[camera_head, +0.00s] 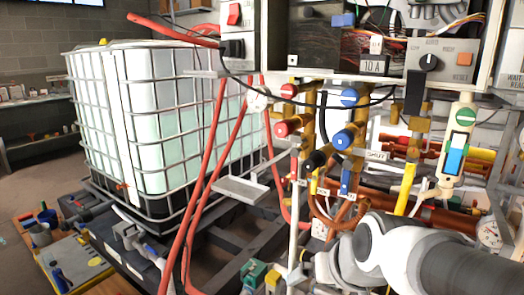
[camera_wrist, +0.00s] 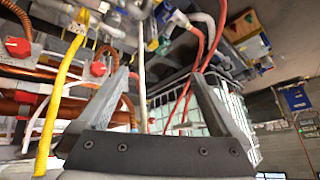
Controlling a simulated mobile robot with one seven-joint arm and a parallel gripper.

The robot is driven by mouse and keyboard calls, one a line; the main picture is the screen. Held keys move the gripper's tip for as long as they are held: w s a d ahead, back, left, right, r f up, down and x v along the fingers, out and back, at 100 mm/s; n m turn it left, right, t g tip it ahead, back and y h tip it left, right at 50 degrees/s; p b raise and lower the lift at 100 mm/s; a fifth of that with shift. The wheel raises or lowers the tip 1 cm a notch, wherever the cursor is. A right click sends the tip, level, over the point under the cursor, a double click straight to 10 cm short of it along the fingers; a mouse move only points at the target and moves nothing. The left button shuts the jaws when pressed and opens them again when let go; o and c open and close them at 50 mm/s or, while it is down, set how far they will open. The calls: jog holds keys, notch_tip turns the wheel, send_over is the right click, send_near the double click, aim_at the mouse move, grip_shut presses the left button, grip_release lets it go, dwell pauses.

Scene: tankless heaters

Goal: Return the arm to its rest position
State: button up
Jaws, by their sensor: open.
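My arm (camera_head: 390,250) reaches in from the lower right of the head view, in front of the lower pipes. Its white and dark links show there, but I cannot make out the fingers. In the wrist view my gripper (camera_wrist: 160,76) has its two grey fingers spread wide apart. No held object shows between them. Behind the fingers are pipes, red hoses and the caged tank, all apart from the gripper as far as I can tell.
A heater panel with a black knob (camera_head: 429,62) and several valves stands above my arm. Red hoses (camera_head: 207,180) hang left of it. A caged white tank (camera_head: 160,120) stands at left. A yellow pipe (camera_wrist: 57,105) runs beside the fingers. Open floor (camera_head: 40,190) shows far left.

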jog(key=s+d+r+g+h, duration=0.1)
jog(key=s+d+r+h, duration=0.2)
jog(key=s, duration=0.6)
notch_tip(320, 180, up, 22)
jog(key=d+y+p, duration=0.1)
jog(key=p, duration=2.1)
jog(key=shift+s, duration=0.25)
jog(key=shift+f, duration=0.15)
